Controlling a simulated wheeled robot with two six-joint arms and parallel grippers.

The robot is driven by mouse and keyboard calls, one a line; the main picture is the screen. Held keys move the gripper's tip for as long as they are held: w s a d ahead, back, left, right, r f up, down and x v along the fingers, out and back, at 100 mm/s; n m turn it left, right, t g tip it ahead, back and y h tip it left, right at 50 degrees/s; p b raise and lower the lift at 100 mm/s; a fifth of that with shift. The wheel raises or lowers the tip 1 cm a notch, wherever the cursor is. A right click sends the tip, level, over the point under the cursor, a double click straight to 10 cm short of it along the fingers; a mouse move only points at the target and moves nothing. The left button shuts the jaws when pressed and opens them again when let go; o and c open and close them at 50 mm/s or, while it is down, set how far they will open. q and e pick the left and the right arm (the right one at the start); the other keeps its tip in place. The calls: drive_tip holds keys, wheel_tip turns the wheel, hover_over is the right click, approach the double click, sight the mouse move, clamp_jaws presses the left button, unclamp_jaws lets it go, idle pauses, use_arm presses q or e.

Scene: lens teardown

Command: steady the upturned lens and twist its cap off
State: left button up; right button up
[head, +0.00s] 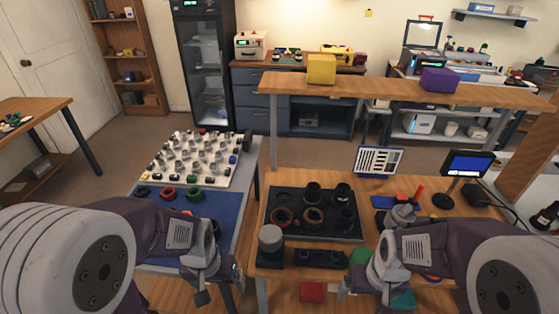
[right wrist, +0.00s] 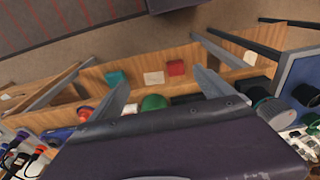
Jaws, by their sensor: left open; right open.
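A dark upright cylinder with a grey top, which looks like the upturned lens with its cap (head: 271,238), stands at the front left of the wooden table in the head view. My left gripper (head: 219,287) is open and empty, left of and nearer than the lens, by the table's left edge. My right gripper (head: 358,287) is open and empty, right of the lens at the table's front. Its two fingers show apart in the right wrist view (right wrist: 160,76). Neither gripper touches the lens.
A black tray (head: 290,196) with rings and lens parts lies behind the lens. A dark strip holder (head: 318,259) stands right of it. Red (head: 311,292) and teal (head: 403,300) blocks sit at the front. A blue mat (head: 215,212) with rings lies left, across a gap.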

drive_tip(key=w+a+r+n+g+y, duration=0.1)
drive_tip(key=w+a+r+n, duration=0.45)
drive_tip(key=w+n, duration=0.3)
drive_tip(key=w+a+r+n, duration=0.4)
drive_tip(key=w+r+n, duration=0.3)
drive_tip(key=w+n, duration=0.15)
drive_tip(key=n, duration=0.4)
hover_over(270, 234)
drive_tip(key=d, duration=0.2)
wheel_tip(270, 234, down, 4)
drive_tip(key=shift+g+y, duration=0.3)
drive_tip(key=shift+y, duration=0.1)
drive_tip(key=f, duration=0.3)
drive_tip(key=a+f, duration=0.1)
drive_tip(key=f, duration=0.3)
drive_tip(key=a+f, duration=0.1)
drive_tip(key=f, duration=0.3)
drive_tip(key=shift+c, duration=0.3)
